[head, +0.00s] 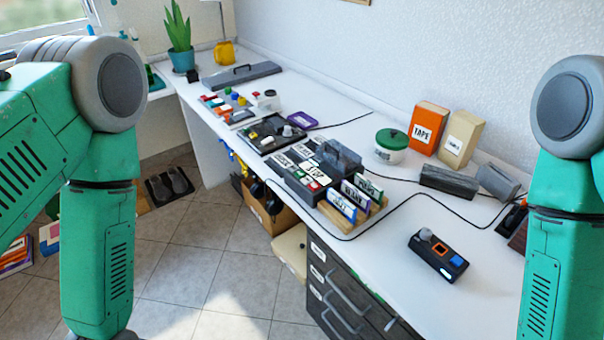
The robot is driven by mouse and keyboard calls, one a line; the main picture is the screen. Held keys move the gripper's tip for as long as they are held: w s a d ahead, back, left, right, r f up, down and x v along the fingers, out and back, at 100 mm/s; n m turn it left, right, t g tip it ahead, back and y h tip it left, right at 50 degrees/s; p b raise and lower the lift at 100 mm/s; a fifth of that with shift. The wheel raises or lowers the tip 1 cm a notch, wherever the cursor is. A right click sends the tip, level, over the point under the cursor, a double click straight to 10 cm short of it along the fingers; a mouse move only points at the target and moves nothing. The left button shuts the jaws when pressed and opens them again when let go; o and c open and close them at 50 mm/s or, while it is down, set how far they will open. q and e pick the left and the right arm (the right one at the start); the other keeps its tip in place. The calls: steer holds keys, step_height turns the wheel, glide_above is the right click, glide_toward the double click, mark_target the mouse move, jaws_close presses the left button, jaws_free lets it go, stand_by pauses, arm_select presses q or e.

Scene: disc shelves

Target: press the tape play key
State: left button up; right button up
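A dark grey device (292,183) with white-labelled keys stands mid-table, near the front edge; it looks like the tape player. One key label (314,170) seems to read "STOP". Small red and green marks show at its right end. A dark raised part (342,157) stands behind it. The other labels are too small to read surely, so I cannot tell which key is play or whether any key is down. My two green arms hang at the left and right of the head view, clear of the device. Both grippers are out of view.
Upright labelled cards (342,206) in a wooden holder stand right of the device. A black box with knob and buttons (438,256) sits farther right. A dark cable crosses the white table (395,275). An orange "TAPE" box (428,127) and a green-lidded tub (391,146) stand behind.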

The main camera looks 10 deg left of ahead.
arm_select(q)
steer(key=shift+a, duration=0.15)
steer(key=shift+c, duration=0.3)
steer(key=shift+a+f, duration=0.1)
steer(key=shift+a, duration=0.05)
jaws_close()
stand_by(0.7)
